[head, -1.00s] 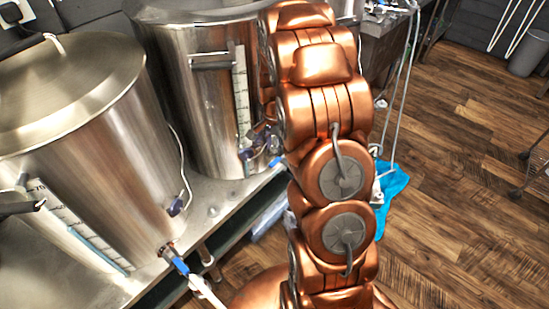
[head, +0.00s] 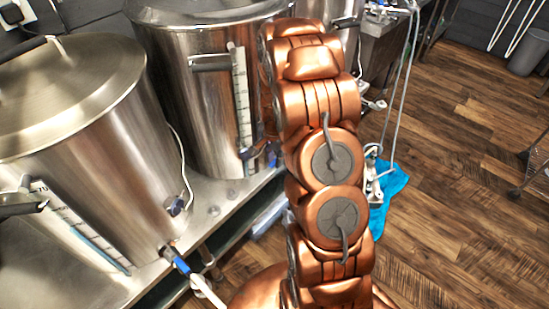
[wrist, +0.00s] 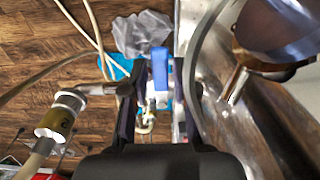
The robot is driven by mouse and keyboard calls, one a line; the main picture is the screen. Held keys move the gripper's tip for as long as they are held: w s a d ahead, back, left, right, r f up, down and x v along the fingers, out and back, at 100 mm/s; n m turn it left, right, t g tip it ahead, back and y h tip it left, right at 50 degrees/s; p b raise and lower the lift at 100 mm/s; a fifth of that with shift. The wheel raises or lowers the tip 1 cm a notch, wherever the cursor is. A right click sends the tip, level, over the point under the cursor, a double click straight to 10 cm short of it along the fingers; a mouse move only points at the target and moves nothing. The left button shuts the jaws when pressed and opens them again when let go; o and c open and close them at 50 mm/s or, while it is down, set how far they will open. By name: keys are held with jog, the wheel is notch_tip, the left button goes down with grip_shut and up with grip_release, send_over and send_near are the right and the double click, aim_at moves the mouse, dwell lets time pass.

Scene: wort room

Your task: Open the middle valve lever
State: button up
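In the wrist view a blue valve lever (wrist: 161,72) lies between the two fingers of my gripper (wrist: 160,95). The fingers are apart, one on each side of it. I cannot tell whether either finger touches it. In the head view the middle steel kettle (head: 205,100) has a valve fitting (head: 258,152) low on its front. My arm covers part of that fitting, and my gripper is hidden there. The left kettle (head: 95,150) has its own blue-handled valve (head: 182,264) at its lower right.
The kettles stand on a steel bench (head: 225,198). A blue cloth (head: 390,190) lies on the wooden floor (head: 460,200) right of my arm. In the wrist view a hose with a brass and white coupling (wrist: 60,115) is close on the left, and a metal pipe fitting (wrist: 240,75) on the right.

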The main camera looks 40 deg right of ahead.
grip_shut()
